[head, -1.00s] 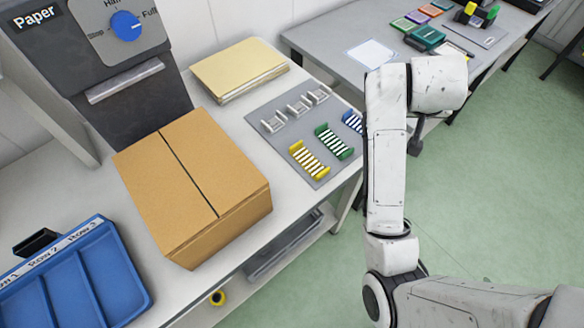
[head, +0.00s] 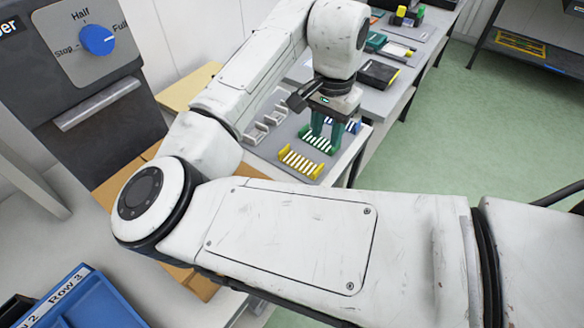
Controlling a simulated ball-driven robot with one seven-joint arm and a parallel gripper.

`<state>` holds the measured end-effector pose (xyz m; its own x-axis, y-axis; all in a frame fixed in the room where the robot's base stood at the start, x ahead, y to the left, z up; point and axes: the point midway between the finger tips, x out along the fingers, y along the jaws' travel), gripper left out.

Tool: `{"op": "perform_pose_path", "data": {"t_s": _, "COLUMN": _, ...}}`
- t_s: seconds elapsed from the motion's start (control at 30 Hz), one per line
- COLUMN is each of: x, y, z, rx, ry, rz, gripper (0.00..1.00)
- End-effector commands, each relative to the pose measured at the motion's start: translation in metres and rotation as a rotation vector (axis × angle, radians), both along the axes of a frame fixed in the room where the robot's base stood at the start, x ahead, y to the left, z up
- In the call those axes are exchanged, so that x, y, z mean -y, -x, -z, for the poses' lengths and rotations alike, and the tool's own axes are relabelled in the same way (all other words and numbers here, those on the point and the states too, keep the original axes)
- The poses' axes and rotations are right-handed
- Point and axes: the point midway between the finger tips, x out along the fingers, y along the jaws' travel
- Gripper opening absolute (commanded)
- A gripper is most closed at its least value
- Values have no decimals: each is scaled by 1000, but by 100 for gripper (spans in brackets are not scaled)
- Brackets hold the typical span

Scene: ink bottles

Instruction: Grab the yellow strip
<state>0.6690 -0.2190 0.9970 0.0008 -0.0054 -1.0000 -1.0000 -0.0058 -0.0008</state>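The yellow strip (head: 300,163), with white bars between yellow ends, lies on the grey mat (head: 262,152) near its front edge. The green strip (head: 317,143) lies behind it and the blue strip (head: 353,126) lies farther back to the right. My gripper (head: 327,143) points down over the area of the green and blue strips, behind the yellow strip and apart from it. Its two teal fingers stand apart with a gap between them. The fingers partly cover the green and blue strips; whether they touch either cannot be told.
White-grey holders (head: 262,126) stand on the mat's left side. My arm hides most of the cardboard box (head: 106,190) and part of the table. A blue tray (head: 95,305) is at the lower left. A second table (head: 395,97) with several items stands behind.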

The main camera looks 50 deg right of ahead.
Motion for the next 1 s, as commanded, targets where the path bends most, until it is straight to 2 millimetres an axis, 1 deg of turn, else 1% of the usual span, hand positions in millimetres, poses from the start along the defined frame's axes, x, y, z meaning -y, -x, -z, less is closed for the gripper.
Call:
{"op": "perform_pose_path", "data": {"t_s": 0.07, "x": -2, "y": 0, "z": 7, "rx": -3, "ry": -9, "rz": 0, "gripper": 37}}
{"op": "perform_pose_path", "data": {"t_s": 0.3, "x": -2, "y": 0, "z": 42, "rx": -4, "ry": -7, "rz": -2, "gripper": 37}}
{"op": "perform_pose_path", "data": {"t_s": 0.4, "x": -2, "y": 0, "z": 52, "rx": -3, "ry": -7, "rz": -1, "gripper": 37}}
{"op": "perform_pose_path", "data": {"t_s": 0.57, "x": -3, "y": -1, "z": 62, "rx": -3, "ry": -7, "rz": 0, "gripper": 37}}
{"op": "perform_pose_path", "data": {"t_s": 0.83, "x": -5, "y": -4, "z": 99, "rx": -3, "ry": -7, "rz": -2, "gripper": 37}}
{"op": "perform_pose_path", "data": {"t_s": 1.0, "x": -5, "y": -4, "z": 107, "rx": -1, "ry": -6, "rz": 0, "gripper": 37}}
